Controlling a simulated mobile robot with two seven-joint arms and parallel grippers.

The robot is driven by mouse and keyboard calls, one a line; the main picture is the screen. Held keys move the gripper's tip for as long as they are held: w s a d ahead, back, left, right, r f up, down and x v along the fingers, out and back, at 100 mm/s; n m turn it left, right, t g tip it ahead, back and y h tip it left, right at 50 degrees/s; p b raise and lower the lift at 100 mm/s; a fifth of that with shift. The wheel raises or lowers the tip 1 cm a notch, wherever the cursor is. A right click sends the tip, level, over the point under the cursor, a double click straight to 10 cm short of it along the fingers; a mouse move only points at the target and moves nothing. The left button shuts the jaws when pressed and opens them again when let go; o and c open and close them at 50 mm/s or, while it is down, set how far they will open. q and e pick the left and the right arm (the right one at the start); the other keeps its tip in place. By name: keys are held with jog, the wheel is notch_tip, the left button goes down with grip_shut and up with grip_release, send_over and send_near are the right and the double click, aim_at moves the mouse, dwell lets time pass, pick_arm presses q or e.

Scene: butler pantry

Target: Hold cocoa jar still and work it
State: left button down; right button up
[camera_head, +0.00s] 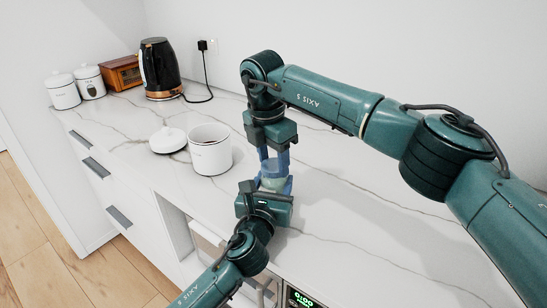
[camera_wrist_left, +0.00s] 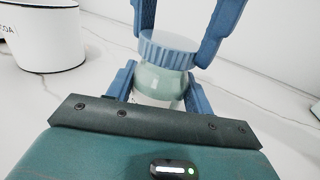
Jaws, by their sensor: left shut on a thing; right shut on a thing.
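My left gripper (camera_head: 271,187) comes from the front and is shut on the jar's body, with a blue finger on either side in the left wrist view. My right gripper (camera_head: 275,160) points down from above and is shut on the lid, its fingers on opposite sides of it. In the head view the fingers hide most of the jar. The lid appears seated on the jar.
An open white canister (camera_head: 210,155), its cut-off lettering ending in "A" in the left wrist view, stands left of the jar. A white lid (camera_head: 168,140) lies beside it. A black kettle (camera_head: 159,68), wooden box (camera_head: 122,73) and white canisters (camera_head: 63,93) stand farther back. The right counter is clear.

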jog(key=m, duration=0.5)
jog(key=shift+w+g, duration=0.1)
jog(key=shift+g, duration=0.2)
jog(key=m, duration=0.3)
jog(key=m+g, duration=0.1)
jog(key=m, duration=0.3)
jog(key=shift+m, duration=0.4)
jog(key=m, duration=0.4)
jog(key=shift+w, duration=0.1)
jog(key=o, duration=0.9)
